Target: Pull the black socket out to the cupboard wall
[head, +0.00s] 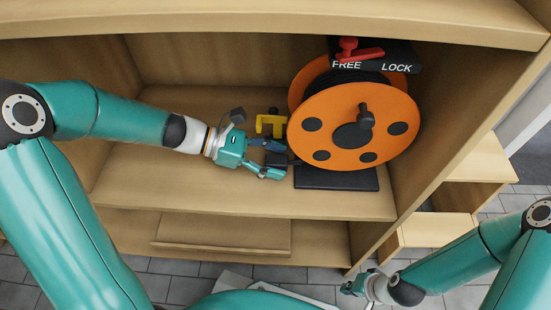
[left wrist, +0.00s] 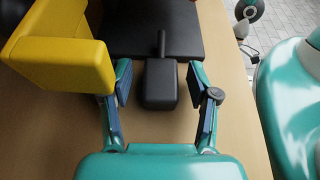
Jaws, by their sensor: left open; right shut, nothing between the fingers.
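The black socket (left wrist: 160,85) is a small dark block with a thin stem running to the black base of the reel. My left gripper (head: 277,160) has its fingers apart. In the left wrist view its fingers (left wrist: 160,92) stand on both sides of the socket, with gaps to it. In the head view the socket (head: 276,159) is mostly hidden by the fingers. The orange reel (head: 335,110) stands on its black base (head: 345,179) on the cupboard shelf. My right gripper (head: 362,288) is shut and empty, low at the right, outside the cupboard.
A yellow block (head: 271,124) is close behind my left gripper; the left wrist view shows it (left wrist: 70,60) beside the left finger. A red lever (head: 350,52) sits on the FREE/LOCK panel (head: 385,64). The shelf (head: 190,185) is clear to the left, up to the cupboard wall (head: 100,110).

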